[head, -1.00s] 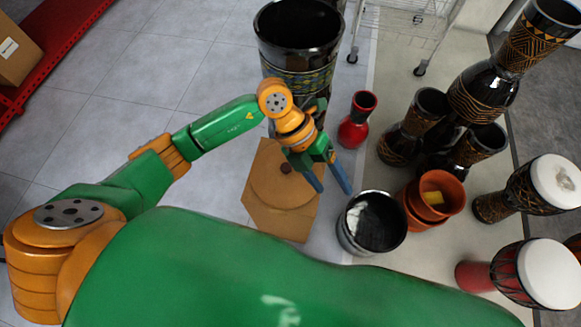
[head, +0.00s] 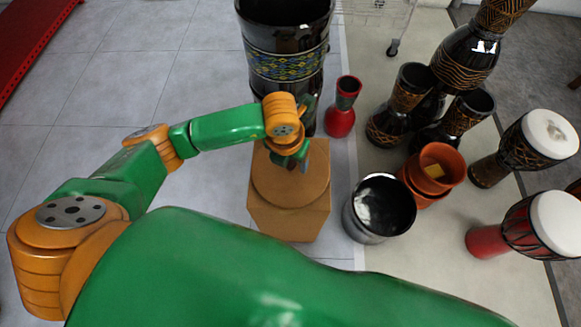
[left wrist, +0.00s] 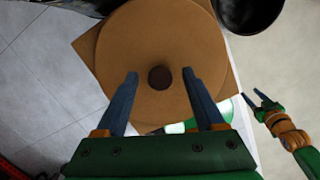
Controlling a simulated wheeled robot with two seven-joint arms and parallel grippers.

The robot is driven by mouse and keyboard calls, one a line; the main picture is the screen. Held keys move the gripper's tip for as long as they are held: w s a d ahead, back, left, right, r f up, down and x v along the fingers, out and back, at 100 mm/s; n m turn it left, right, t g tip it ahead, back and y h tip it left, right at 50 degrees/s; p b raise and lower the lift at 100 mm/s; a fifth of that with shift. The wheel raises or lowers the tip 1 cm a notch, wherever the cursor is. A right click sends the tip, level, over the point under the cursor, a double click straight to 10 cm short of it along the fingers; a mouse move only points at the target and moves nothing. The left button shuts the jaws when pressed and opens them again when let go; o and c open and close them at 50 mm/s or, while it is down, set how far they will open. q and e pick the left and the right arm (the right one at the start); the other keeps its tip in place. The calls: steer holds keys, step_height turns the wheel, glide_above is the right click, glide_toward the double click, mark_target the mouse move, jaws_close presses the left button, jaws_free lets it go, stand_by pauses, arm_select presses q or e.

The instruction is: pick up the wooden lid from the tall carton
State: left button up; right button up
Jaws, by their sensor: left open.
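The round wooden lid (head: 278,190) lies on top of the tall carton (head: 290,224). In the left wrist view the lid (left wrist: 150,50) fills the middle, with a dark round knob (left wrist: 160,77) at its centre. My left gripper (head: 300,163) is above the lid. Its two blue fingers (left wrist: 160,78) are apart, one on each side of the knob, and hold nothing. In the head view the gripper hides the knob. My right gripper (left wrist: 257,98) shows small at the right of the left wrist view, its fingertips apart and empty.
A tall black drum (head: 285,35) stands just behind the carton. A dark metal pot (head: 380,208) is close on its right, with orange pots (head: 435,168), a red vase (head: 341,118) and several goblet drums beyond. The floor left of the carton is clear.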

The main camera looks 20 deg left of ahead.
arm_select(q)
jaws_close()
stand_by(1.3)
